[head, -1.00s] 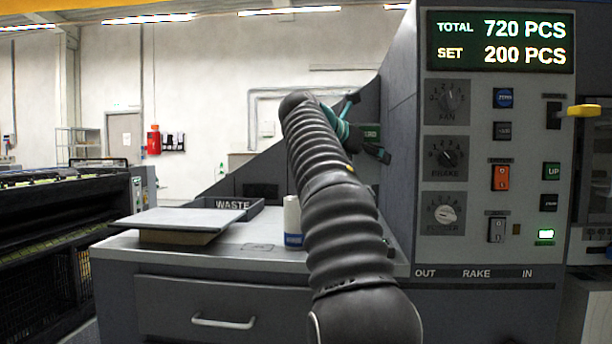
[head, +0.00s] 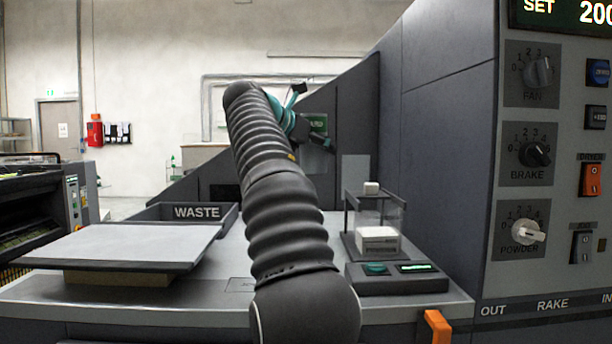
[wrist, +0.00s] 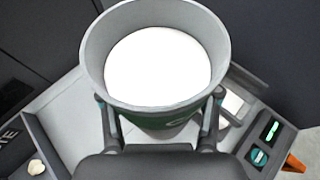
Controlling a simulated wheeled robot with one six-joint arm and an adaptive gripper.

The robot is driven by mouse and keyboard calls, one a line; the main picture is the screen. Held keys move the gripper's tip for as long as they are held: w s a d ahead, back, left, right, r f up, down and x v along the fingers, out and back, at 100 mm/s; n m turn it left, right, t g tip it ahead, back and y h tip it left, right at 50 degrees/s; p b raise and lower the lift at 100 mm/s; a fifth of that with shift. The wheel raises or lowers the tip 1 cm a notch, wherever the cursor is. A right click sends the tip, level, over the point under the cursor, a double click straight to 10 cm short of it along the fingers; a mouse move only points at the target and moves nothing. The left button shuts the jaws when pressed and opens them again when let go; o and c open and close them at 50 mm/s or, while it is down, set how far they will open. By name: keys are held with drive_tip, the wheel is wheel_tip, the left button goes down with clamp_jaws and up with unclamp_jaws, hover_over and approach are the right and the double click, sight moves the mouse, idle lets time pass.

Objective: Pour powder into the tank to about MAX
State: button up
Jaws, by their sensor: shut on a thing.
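My gripper (wrist: 160,112) is shut on a grey round cup (wrist: 91,60) with a green band. In the wrist view the cup is upright and open at the top, with white powder (wrist: 160,68) filling much of its mouth. In the head view my gripper (head: 308,122) is above the back of the counter, partly behind my arm, and a green label (head: 318,124) shows beside it. I cannot make out the tank or a MAX mark.
A WASTE tray (head: 163,212) and a flat grey plate (head: 50,262) are on the left of the counter. A clear-walled case (head: 399,215) holding a white box (head: 377,240) stands right of my arm, behind a small display unit (head: 425,283). The control panel (head: 545,110) rises at right.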

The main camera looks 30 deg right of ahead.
sight(326, 165)
drive_tip(key=shift+f, duration=3.4)
drive_tip(key=shift+s+d+r, duration=0.1)
drive_tip(key=shift+s+r, duration=1.15)
drive_tip(key=shift+r, duration=0.1)
drive_tip(key=s+d+f+m+t+y, duration=0.1)
drive_tip(key=s+d+f+m+y, duration=0.1)
drive_tip(key=s, duration=0.3)
drive_tip(key=shift+s+y, duration=0.3)
drive_tip(key=shift+y, duration=0.4)
